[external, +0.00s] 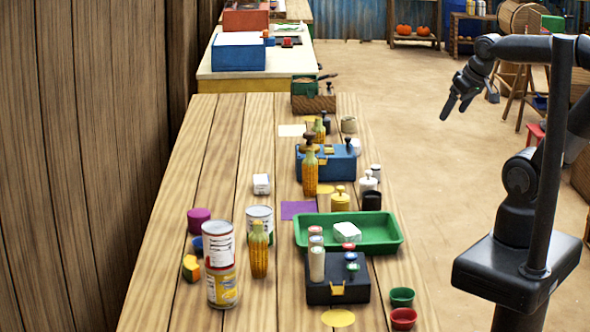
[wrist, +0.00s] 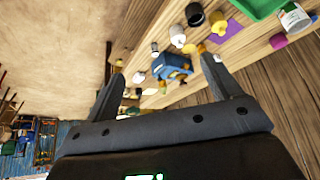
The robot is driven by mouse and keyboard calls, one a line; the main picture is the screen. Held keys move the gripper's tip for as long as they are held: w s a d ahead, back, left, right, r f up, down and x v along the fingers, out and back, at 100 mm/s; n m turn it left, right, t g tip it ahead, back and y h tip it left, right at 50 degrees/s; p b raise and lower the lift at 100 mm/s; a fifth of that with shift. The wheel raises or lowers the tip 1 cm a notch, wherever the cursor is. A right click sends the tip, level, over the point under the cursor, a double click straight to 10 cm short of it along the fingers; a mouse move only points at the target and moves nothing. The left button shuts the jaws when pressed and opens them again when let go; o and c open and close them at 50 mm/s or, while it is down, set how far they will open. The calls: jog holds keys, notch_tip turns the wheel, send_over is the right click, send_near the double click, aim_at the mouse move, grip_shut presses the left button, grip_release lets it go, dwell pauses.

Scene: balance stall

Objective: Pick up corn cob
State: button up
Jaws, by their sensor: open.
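Three upright yellow corn cobs stand on the long wooden table in the external view. The nearest corn cob (external: 259,250) is beside the stacked cans, a second corn cob (external: 310,173) is in front of the blue box, and a third corn cob (external: 319,131) is farther back. My gripper (external: 457,108) is raised over the floor to the right of the table, well apart from every cob. In the wrist view my gripper (wrist: 163,72) is open, with nothing between its fingers. The cobs are too small to tell for certain there.
The wooden table (external: 215,140) holds stacked cans (external: 218,245), a green tray (external: 385,235) with a white block, a black weight holder (external: 325,293), a blue box (external: 340,168) and small cups (external: 403,318). A plank wall (external: 90,150) borders its left side. The table's left strip is mostly clear.

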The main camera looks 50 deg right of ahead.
jog(key=shift+c, duration=0.3)
jog(key=c, duration=0.8)
